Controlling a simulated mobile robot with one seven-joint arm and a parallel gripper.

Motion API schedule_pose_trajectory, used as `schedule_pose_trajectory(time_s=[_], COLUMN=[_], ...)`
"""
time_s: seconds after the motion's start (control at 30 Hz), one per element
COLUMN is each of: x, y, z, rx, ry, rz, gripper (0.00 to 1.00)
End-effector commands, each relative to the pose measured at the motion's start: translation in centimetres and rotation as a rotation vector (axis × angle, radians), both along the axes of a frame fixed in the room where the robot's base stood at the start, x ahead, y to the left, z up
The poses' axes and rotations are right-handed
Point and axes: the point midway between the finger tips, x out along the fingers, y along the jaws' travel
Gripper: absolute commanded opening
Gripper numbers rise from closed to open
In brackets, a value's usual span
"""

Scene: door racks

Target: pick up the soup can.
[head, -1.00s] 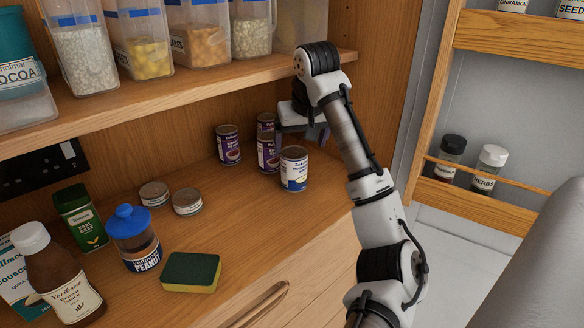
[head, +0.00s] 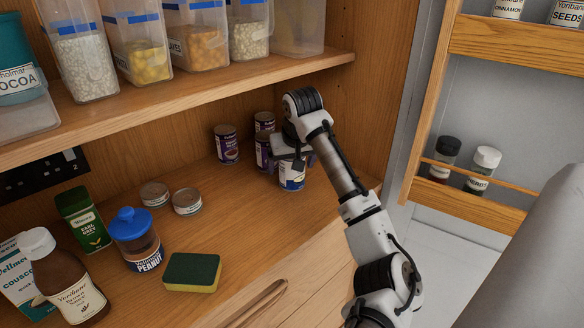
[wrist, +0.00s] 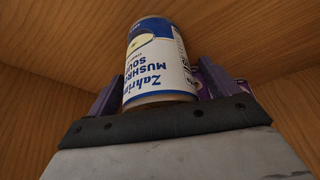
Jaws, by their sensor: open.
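The soup can (head: 292,177) is blue and white and stands upright on the wooden counter, in front of purple cans. In the wrist view the can (wrist: 158,65) shows a label reading mushroom soup, upside down, and it lies between the two purple fingers of my gripper (wrist: 152,95). The fingers are apart, one on each side of it; whether they touch it I cannot tell. In the head view my gripper (head: 290,158) is over the can and hides its upper part.
Purple cans (head: 226,145) stand just behind and left of the soup can. Two short tins (head: 187,201), a blue-lidded peanut jar (head: 136,240) and a sponge (head: 192,272) are further left. A shelf (head: 200,88) with clear containers overhangs the counter. A door rack (head: 470,198) is at right.

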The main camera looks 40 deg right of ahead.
Motion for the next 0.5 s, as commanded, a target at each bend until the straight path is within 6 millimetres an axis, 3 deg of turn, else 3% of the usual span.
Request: schedule_pose_trajectory(time_s=[0.07, 0.43, 0.5], x=[0.00, 0.00, 0.00], y=[0.01, 0.02, 0.02], z=[0.01, 0.05, 0.14], rx=[0.000, 0.000, -0.001], ry=[0.000, 0.000, -0.002], rz=[0.000, 0.001, 0.001], gripper=[0.79, 0.30, 0.28])
